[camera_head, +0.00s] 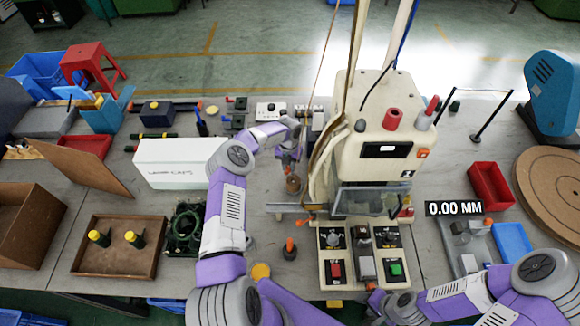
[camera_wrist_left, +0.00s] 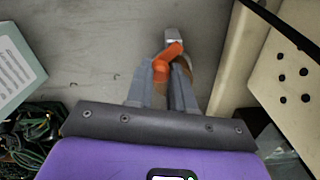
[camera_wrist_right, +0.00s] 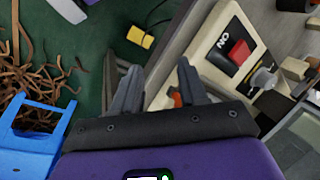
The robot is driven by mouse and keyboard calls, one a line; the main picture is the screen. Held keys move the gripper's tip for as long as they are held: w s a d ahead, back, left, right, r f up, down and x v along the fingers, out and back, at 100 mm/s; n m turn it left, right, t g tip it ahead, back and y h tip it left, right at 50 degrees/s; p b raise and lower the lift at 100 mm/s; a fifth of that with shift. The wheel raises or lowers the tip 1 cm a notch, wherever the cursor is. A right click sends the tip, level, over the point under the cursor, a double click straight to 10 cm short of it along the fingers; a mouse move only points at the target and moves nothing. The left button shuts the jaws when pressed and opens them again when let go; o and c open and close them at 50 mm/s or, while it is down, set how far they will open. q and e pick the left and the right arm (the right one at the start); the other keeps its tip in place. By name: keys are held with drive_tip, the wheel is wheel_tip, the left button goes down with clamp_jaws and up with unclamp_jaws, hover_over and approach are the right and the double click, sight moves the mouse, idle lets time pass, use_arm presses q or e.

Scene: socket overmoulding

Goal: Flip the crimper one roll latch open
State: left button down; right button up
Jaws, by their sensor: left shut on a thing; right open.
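The crimper (camera_head: 375,110) is the tall cream machine at the middle of the bench. My left gripper (camera_head: 291,172) points down beside the crimper's left side. In the left wrist view its fingers (camera_wrist_left: 168,82) are shut on an orange lever (camera_wrist_left: 168,54), which looks like the roll latch. The lever lies tilted, with a small pale block at its far end. Its lower part is hidden between the fingers. My right gripper (camera_wrist_right: 155,85) is open and empty by the front of the control panel (camera_wrist_right: 235,50). In the head view its fingers are small and partly hidden.
A white box (camera_head: 180,163) stands left of my left arm. An orange-topped post (camera_head: 290,246) stands in front of the left gripper. The control panel (camera_head: 362,280) has red and green switches. A red bin (camera_head: 490,185) lies at the right.

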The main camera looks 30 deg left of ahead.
use_arm(q)
drive_tip(key=m, duration=0.3)
drive_tip(key=shift+w+a+m+b, duration=0.2)
drive_tip(key=shift+a+m+b, duration=0.1)
drive_tip(key=shift+a+b, duration=0.05)
drive_tip(key=shift+w+a+m+b, duration=0.15)
drive_tip(key=shift+m+b, duration=0.05)
drive_tip(key=shift+m, duration=0.65)
drive_tip(key=shift+w+a+m+b, duration=0.1)
drive_tip(key=shift+m+b, duration=0.1)
drive_tip(key=shift+m, duration=0.65)
drive_tip(key=c, duration=1)
unclamp_jaws()
drive_tip(key=shift+r, duration=0.1)
wheel_tip(320, 180, up, 7)
drive_tip(key=shift+r, duration=0.2)
